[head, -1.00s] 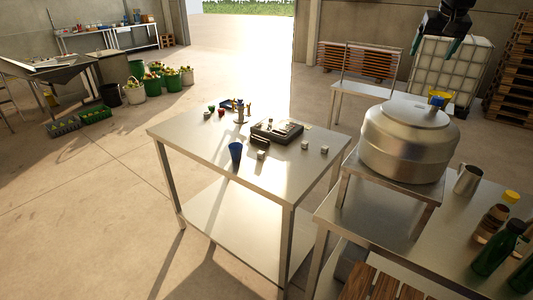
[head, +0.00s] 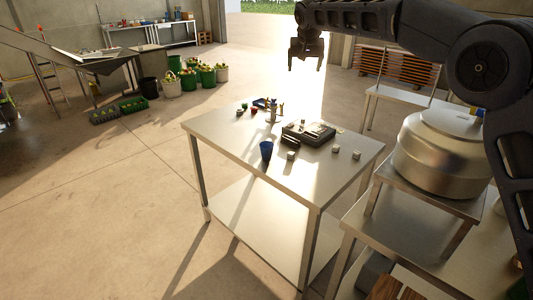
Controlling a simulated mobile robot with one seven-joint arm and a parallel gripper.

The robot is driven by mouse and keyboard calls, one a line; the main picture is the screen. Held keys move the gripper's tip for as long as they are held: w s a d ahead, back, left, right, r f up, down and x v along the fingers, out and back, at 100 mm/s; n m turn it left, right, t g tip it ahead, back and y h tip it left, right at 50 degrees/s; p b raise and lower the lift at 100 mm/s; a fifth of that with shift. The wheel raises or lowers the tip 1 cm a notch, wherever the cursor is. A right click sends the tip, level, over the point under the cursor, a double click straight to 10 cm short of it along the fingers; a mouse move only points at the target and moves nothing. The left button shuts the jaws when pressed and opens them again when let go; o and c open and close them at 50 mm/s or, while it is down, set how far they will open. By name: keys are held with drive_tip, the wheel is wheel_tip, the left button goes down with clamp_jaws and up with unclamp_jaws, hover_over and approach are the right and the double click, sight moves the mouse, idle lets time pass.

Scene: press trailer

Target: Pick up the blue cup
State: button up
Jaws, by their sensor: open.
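The blue cup (head: 266,150) stands upright on the steel table (head: 225,138), near its front edge and left of the middle. My gripper (head: 305,66) is in the upper middle of the head view, pointing down, with its two fingers apart and nothing between them. It is well above and beyond the cup in the picture, clear of it and of the table. Nothing hides the cup.
A dark scale-like device (head: 308,133) and several small pale cubes (head: 291,155) sit right of the cup. Small items and a metal stand (head: 273,112) are behind it. A large steel vessel (head: 440,155) stands at right.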

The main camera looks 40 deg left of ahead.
drive_tip(key=s+a+f+n, duration=0.1)
drive_tip(key=s+a+f, duration=0.4)
drive_tip(key=s+a, duration=0.45)
hover_over(267, 150)
drive_tip(key=s+d, duration=0.1)
wheel_tip(267, 150, down, 25)
drive_tip(key=shift+y, duration=0.3)
drive_tip(key=shift+s+f+x, duration=0.1)
drive_tip(key=shift+s+x, duration=0.05)
drive_tip(key=shift+x, duration=2.65)
drive_tip(key=shift+s+f+x, duration=0.1)
drive_tip(key=shift+s+x, duration=0.05)
drive_tip(key=shift+x, duration=2.65)
drive_tip(key=shift+d, duration=0.1)
drive_tip(key=c, duration=1)
